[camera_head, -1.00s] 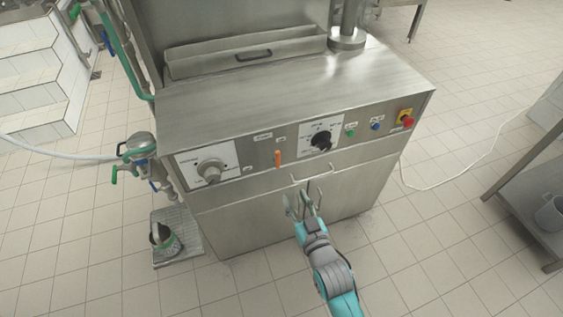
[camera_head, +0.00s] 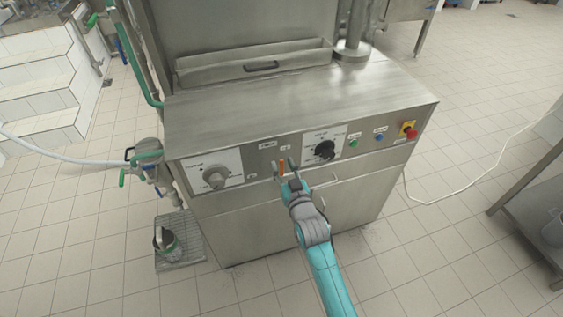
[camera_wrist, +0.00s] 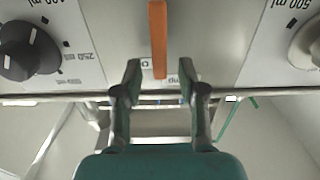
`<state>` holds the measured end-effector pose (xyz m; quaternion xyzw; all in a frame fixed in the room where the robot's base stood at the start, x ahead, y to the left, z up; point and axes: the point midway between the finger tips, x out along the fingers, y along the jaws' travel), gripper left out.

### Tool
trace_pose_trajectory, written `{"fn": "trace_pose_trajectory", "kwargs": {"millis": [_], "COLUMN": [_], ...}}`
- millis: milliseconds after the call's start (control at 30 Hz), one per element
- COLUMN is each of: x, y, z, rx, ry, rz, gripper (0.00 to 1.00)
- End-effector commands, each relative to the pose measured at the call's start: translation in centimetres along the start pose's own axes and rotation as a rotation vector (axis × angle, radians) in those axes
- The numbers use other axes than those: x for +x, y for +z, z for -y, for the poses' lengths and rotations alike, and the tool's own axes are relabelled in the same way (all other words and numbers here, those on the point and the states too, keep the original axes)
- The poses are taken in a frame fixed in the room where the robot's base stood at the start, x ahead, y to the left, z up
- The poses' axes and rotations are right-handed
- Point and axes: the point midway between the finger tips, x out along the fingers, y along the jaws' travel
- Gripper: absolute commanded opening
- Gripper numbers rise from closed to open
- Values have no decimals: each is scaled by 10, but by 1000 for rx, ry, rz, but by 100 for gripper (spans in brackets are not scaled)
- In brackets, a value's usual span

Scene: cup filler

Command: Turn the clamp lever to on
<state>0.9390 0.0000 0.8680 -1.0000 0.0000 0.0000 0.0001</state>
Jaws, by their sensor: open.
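The clamp lever is a narrow orange bar (camera_head: 282,167) on the front panel of the steel machine, between the grey knob and the black knob. In the wrist view the orange lever (camera_wrist: 158,38) stands upright in the picture, and part of a label shows behind its lower end. My gripper (camera_head: 284,172) is open in front of the panel at the lever. In the wrist view its two fingertips (camera_wrist: 158,78) lie on either side of the lever's end, with a gap on each side. I cannot tell whether the fingers reach the lever's depth.
A grey knob (camera_head: 215,177) is left of the lever. A black knob (camera_head: 324,150) is to the right, then green (camera_head: 353,143) and blue (camera_head: 379,138) buttons and a red emergency stop (camera_head: 410,131). A bar handle (camera_head: 322,181) sits just below the panel.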

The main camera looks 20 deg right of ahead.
Motion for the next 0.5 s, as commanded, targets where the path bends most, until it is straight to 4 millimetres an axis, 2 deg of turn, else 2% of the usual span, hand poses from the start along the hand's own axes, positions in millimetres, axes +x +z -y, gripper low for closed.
{"fn": "trace_pose_trajectory", "kwargs": {"millis": [200, 500], "x": [19, 22], "y": [0, 0], "z": [0, 0], "rx": [0, 0], "ry": [0, 0], "rz": [-1, 0], "gripper": [41, 41]}}
